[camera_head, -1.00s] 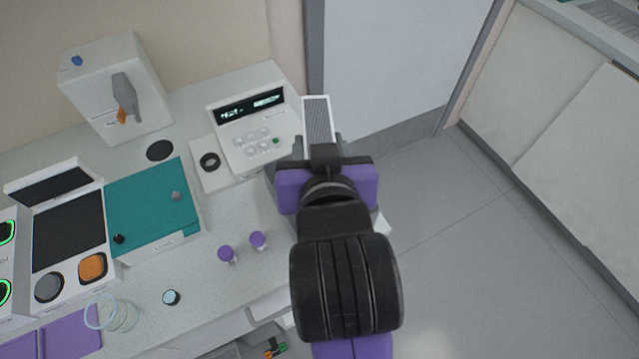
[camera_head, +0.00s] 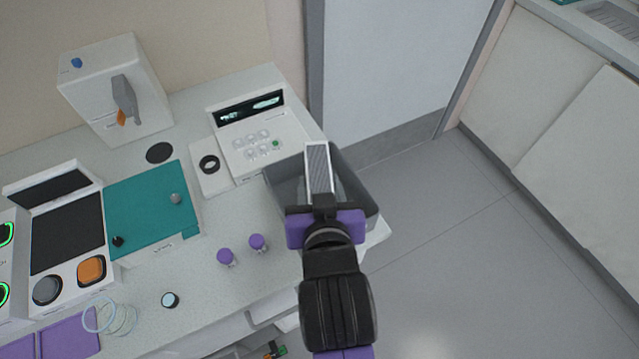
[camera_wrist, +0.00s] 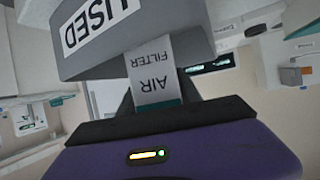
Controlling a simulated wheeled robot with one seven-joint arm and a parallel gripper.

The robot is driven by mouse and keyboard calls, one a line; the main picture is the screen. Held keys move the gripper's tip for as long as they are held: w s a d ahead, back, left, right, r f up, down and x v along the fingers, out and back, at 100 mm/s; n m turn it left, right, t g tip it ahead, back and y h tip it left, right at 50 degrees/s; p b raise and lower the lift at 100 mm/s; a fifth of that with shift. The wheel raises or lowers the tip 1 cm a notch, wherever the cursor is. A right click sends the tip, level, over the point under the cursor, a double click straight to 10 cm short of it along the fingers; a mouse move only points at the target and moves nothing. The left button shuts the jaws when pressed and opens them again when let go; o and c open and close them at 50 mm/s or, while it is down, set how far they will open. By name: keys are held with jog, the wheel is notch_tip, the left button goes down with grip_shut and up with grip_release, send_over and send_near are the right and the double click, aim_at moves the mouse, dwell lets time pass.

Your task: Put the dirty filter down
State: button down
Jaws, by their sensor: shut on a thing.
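The dirty filter (camera_head: 319,168) is a flat panel with a grey pleated face and a white frame. My gripper (camera_head: 324,204) is shut on its near end. In the head view the filter stands out from the jaws over a grey bin (camera_head: 357,176) at the counter's right end. In the wrist view a white part of the filter (camera_wrist: 152,72) reads "AIR FILTER", and the bin (camera_wrist: 140,32) beside it has a label reading "USED". I cannot tell how deep the filter is in the bin. The jaws' tips are partly hidden.
A white machine with a display and buttons (camera_head: 258,128) stands just left of the bin. Two purple-capped vials (camera_head: 242,249) stand on the counter, left of my arm. Open floor (camera_head: 450,240) lies to the right.

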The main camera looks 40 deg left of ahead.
jog(key=c, duration=0.8)
grip_release()
jog(key=shift+f, duration=0.1)
jog(key=v, duration=1.2)
jog(key=d+f+m+t+h, duration=0.2)
jog(key=d+f, duration=0.2)
jog(key=d, duration=0.5)
jog(key=d+f+m+t+h, duration=0.1)
jog(key=d+f+m, duration=0.1)
jog(key=d+f, duration=0.5)
jog(key=s+d+r+m+t+h, duration=0.1)
jog(key=s+d+h, duration=0.1)
jog(key=s+d, duration=0.2)
jog(key=s+d+r+m+t+h, duration=0.1)
jog(key=s+d+m+h, duration=0.1)
jog(key=s+d, duration=0.3)
jog(key=s+d+r+m+h, duration=0.2)
jog(key=s+d, duration=0.3)
jog(key=d, duration=0.4)
jog(key=shift+d+t, duration=0.1)
jog(key=shift+t, duration=0.3)
